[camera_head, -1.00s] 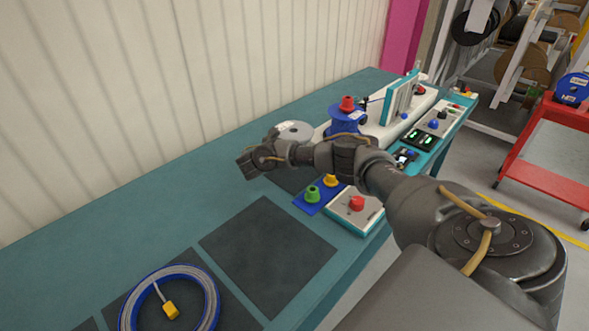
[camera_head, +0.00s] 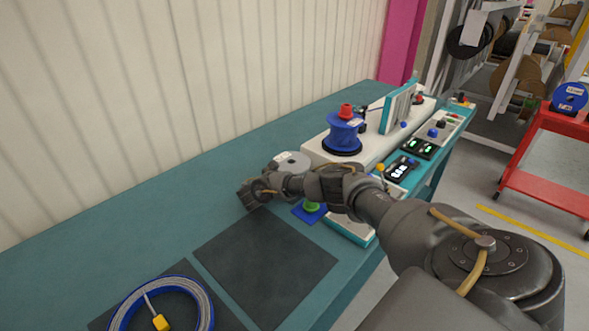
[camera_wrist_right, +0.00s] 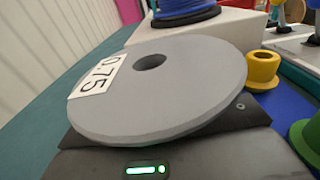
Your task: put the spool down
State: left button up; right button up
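The grey spool (camera_head: 292,160), a flat disc with a centre hole and a white "0.75" label, shows in the head view just behind my right wrist. It fills the middle of the right wrist view (camera_wrist_right: 190,85), slightly tilted in the picture. My right gripper (camera_head: 264,186) is at the near side of the spool and appears shut on it. Its fingertips are hidden under the disc. I cannot tell whether the spool's underside touches the bench. My left gripper is not in view.
A blue spool (camera_head: 343,134) stands on the white machine behind. A green knob (camera_head: 312,207) and a yellow knob (camera_wrist_right: 262,68) are close to the right. A bare dark mat (camera_head: 265,262) lies in front. A blue-grey cable coil (camera_head: 205,305) lies at lower left.

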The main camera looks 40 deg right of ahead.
jog(key=o, duration=0.3)
